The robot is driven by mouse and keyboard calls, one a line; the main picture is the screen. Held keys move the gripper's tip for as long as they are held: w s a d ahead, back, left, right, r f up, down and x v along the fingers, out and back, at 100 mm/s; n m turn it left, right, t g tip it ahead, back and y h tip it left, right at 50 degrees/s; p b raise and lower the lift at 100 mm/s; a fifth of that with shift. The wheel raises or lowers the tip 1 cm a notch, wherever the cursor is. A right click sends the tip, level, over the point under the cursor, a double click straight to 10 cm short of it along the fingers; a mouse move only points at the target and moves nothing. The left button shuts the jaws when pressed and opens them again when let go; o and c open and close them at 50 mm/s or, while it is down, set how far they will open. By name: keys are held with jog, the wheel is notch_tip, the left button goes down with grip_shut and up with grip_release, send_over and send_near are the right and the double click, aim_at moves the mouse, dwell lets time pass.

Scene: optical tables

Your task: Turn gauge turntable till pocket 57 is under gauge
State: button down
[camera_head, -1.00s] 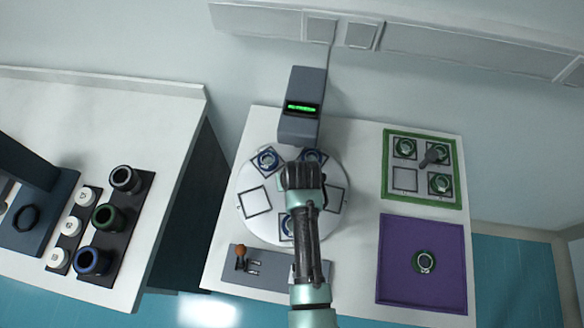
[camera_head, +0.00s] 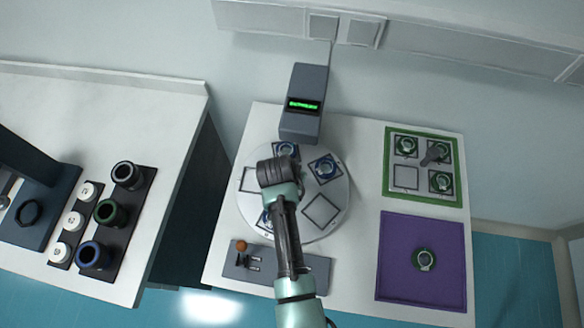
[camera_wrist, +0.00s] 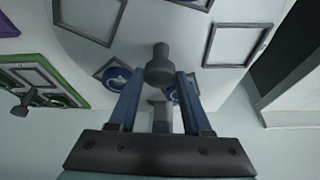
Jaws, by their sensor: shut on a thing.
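The white round gauge turntable (camera_head: 335,188) carries square pockets, some holding blue-ringed parts and some empty. Its pocket numbers are too small to read. The gauge (camera_head: 300,122), a grey block with a lit green display, stands at its back edge. A pocket with a blue-ringed part (camera_head: 285,150) lies just in front of the gauge, a little left of its middle. My gripper (camera_wrist: 158,76) is over the turntable, its blue fingers shut on a grey knob (camera_wrist: 160,62). In the head view my wrist hides the fingers and knob.
A control plate (camera_head: 262,268) with an orange-topped lever sits at the turntable's front. To the right are a green-framed tray (camera_head: 424,198) with several green-ringed parts and a purple mat (camera_head: 400,285) holding one. A separate bench (camera_head: 60,100) stands left across a gap.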

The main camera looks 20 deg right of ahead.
jog(key=shift+w+a+m+g+h+b, duration=0.1)
jog(key=shift+m+g+h+b, duration=0.45)
jog(key=shift+m, duration=1.45)
jog(key=shift+c, duration=1.7)
grip_release()
jog(key=shift+r, duration=0.1)
jog(key=b+v, duration=0.1)
jog(key=v, duration=1.1)
jog(key=shift+r+b, duration=0.35)
jog(key=shift+r, duration=0.05)
